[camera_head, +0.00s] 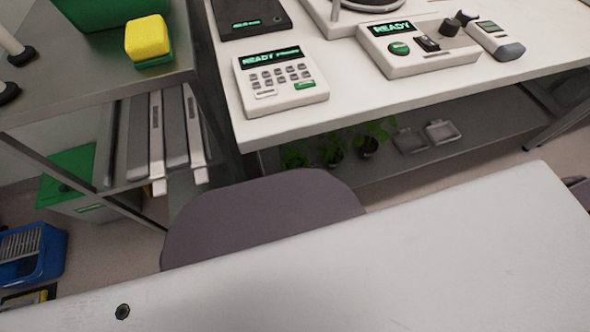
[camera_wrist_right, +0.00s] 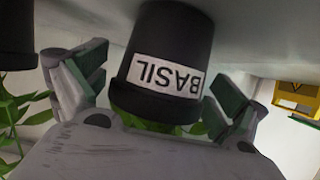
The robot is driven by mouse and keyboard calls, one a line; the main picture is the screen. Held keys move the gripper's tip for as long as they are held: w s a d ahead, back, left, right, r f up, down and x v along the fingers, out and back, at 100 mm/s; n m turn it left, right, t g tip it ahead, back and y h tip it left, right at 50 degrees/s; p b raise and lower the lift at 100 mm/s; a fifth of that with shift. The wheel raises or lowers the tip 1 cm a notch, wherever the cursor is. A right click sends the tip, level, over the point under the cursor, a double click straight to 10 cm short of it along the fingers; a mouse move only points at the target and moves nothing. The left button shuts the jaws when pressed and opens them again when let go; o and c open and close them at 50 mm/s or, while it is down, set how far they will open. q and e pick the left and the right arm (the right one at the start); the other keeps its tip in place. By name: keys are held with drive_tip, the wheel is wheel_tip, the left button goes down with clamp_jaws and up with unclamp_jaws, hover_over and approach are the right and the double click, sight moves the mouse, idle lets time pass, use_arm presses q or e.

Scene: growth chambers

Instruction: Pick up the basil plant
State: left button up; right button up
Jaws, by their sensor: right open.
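The basil plant (camera_wrist_right: 168,45) is in the right wrist view, in a black pot with a white label reading BASIL, upside down in the picture. A few of its green leaves show under the pot in the picture. My right gripper (camera_wrist_right: 152,76) is open, with one finger on either side of the pot. Contact with the pot cannot be told. In the head view several leafy plants (camera_head: 368,146) stand on the lower shelf under the table; their labels are unreadable there. My left gripper is not in view.
Another black pot (camera_wrist_right: 16,42) is close by at the left of the wrist view. The lower shelf (camera_head: 480,125) also holds small grey trays (camera_head: 441,131). Above it, the white tabletop (camera_head: 350,88) carries instruments. A metal bench (camera_head: 80,85) stands at left.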

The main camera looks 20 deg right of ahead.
drive_tip(key=shift+c, duration=0.4)
drive_tip(key=c, duration=1.1)
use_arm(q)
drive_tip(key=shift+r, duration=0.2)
use_arm(e)
drive_tip(key=shift+o, duration=0.2)
drive_tip(key=shift+r, duration=0.15)
drive_tip(key=shift+r+p, duration=0.35)
drive_tip(key=shift+p, duration=0.05)
wheel_tip(320, 180, up, 6)
drive_tip(key=p, duration=0.5)
drive_tip(key=shift+f, duration=0.1)
drive_tip(key=shift+r+p, duration=0.3)
drive_tip(key=shift+r, duration=0.25)
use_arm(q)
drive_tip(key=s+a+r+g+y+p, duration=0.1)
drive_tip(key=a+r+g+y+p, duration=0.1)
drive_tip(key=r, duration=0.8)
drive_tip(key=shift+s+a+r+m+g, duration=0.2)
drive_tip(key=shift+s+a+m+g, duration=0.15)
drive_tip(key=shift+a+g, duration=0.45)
use_arm(e)
drive_tip(key=shift+r, duration=1.05)
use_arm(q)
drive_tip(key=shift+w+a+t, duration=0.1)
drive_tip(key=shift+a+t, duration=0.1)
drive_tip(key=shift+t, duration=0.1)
